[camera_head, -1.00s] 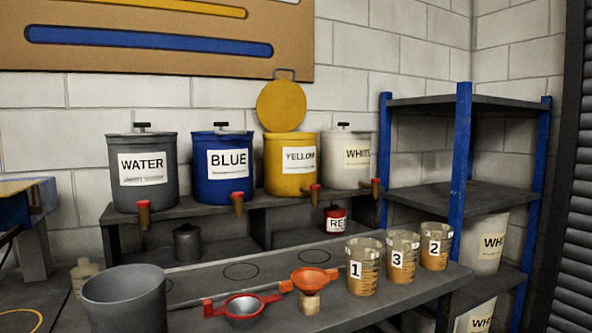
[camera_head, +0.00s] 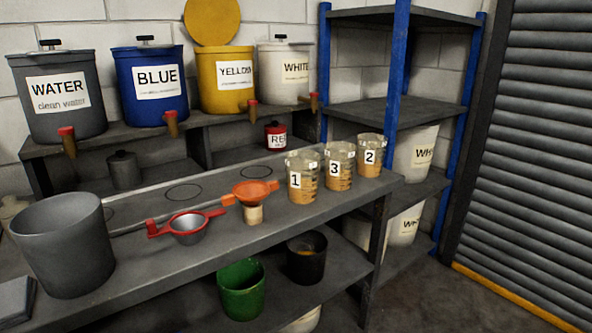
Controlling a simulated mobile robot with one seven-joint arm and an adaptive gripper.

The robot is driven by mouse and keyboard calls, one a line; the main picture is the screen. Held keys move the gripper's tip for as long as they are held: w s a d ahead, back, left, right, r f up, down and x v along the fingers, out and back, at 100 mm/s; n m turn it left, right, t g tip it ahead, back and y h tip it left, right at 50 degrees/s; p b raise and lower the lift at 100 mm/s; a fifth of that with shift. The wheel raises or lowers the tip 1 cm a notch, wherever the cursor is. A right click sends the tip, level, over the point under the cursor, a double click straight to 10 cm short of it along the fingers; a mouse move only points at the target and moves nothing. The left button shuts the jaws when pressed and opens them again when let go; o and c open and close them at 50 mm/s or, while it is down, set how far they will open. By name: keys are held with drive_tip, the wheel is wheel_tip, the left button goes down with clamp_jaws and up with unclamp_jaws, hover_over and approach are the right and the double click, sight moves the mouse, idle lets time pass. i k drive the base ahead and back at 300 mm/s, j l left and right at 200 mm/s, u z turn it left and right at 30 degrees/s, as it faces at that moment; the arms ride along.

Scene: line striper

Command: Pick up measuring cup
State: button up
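Three clear measuring cups with orange-brown contents stand upright in a row at the right end of the grey bench. The cup labelled 1 (camera_head: 302,178) is nearest, the cup labelled 3 (camera_head: 339,167) is in the middle, and the cup labelled 2 (camera_head: 370,156) is farthest right. They stand close together. My gripper is not in this view, so its place and state do not show.
The bench (camera_head: 225,244) also holds a grey bucket (camera_head: 62,246), a red strainer (camera_head: 187,227) and an orange funnel (camera_head: 255,193). Labelled paint drums line the raised shelf behind. A green bucket (camera_head: 241,290) and black bucket (camera_head: 306,258) sit below. A blue-post rack (camera_head: 400,70) stands right.

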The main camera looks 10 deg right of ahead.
sight(302, 168)
drive_tip(key=i+l+z, duration=0.4)
drive_tip(key=l, duration=0.2)
drive_tip(key=i+l+z, duration=0.45)
drive_tip(key=i+l, duration=0.05)
drive_tip(key=i, duration=0.05)
